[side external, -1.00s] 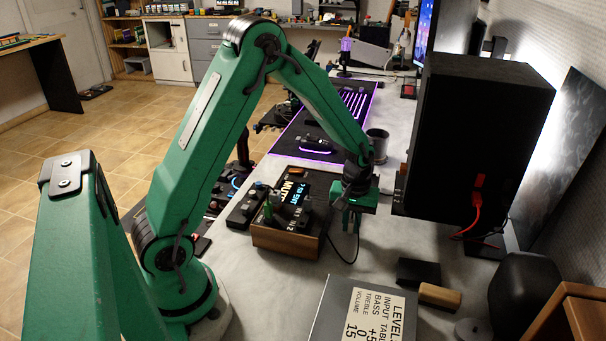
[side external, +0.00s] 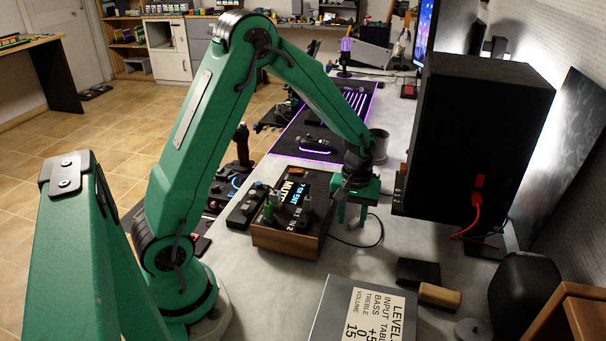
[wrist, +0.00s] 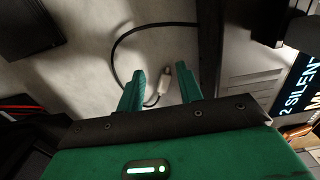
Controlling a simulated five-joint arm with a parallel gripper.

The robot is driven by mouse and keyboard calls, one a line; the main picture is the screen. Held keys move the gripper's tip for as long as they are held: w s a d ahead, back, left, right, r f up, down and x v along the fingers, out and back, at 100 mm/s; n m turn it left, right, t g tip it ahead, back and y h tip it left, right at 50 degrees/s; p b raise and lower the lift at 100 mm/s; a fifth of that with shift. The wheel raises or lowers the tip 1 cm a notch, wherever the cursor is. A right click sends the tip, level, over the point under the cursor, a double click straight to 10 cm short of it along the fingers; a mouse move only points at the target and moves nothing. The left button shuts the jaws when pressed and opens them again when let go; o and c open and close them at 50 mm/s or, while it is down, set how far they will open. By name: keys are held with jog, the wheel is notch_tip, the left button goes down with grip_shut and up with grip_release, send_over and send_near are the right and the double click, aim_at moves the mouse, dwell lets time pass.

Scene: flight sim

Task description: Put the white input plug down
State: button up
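The white input plug (wrist: 161,82) shows in the wrist view as a small pale plug on the grey tabletop, apart from both fingers and seen between them. A dark cable (wrist: 117,50) loops from it; the cable also shows lying on the table in the side view (side external: 367,244). The plug itself is too small to make out in the side view. My gripper (side external: 350,218) is open and empty, pointing down just right of the wooden-sided box. Its two green fingers (wrist: 161,88) stand apart in the wrist view.
The wooden-sided box with a lit display (side external: 290,215) stands close left of my gripper. A tall black speaker (side external: 465,145) stands to the right. A grey box with a printed label (side external: 340,310), a black block (side external: 418,271) and a wooden block (side external: 440,296) lie nearer the camera.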

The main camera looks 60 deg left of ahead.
notch_tip(320, 180, up, 10)
jog(key=shift+r, duration=0.25)
dwell(0.6)
jog(key=s+d+r+m+t, duration=0.2)
jog(key=s+r+m, duration=0.2)
jog(key=s, duration=0.6)
jog(key=s+d+r+m+t, duration=0.2)
jog(key=s+r+m, duration=0.3)
jog(key=s, duration=0.4)
jog(key=shift+s+d+r+t, duration=0.3)
jog(key=shift+s+r+t, duration=0.05)
jog(key=shift+r+t, duration=0.4)
